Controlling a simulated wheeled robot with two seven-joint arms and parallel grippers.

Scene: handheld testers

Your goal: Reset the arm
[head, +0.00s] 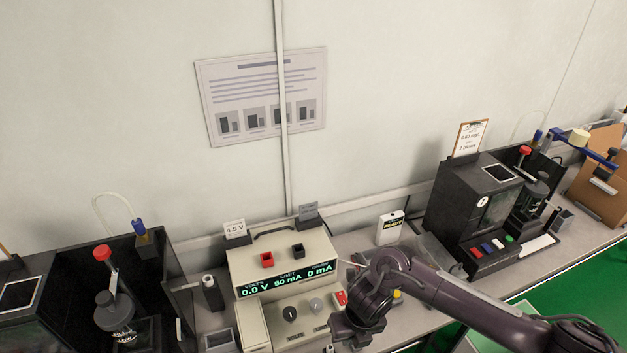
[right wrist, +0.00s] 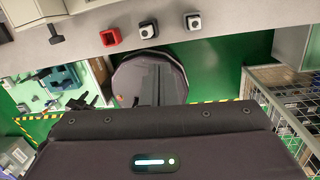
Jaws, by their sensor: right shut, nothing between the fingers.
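My right arm (head: 470,300) comes in from the lower right in the head view and reaches over the front of the bench. Its dark gripper (head: 352,328) is shut and empty, in front of the lower right of the beige power supply (head: 262,262). The arm hides part of the bench there. The supply's display (head: 287,280) reads 0.0 V, limit 50 mA, 0 mA. My left arm and gripper are not in view. The right wrist view looks down past the bench edge at the green floor.
A black tester (head: 470,205) with coloured buttons stands right of the supply, and another black station (head: 130,290) stands left. A white READY box (head: 390,228) stands behind my arm. A cardboard box (head: 597,180) is far right. Wire cages (right wrist: 285,110) stand right in the wrist view.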

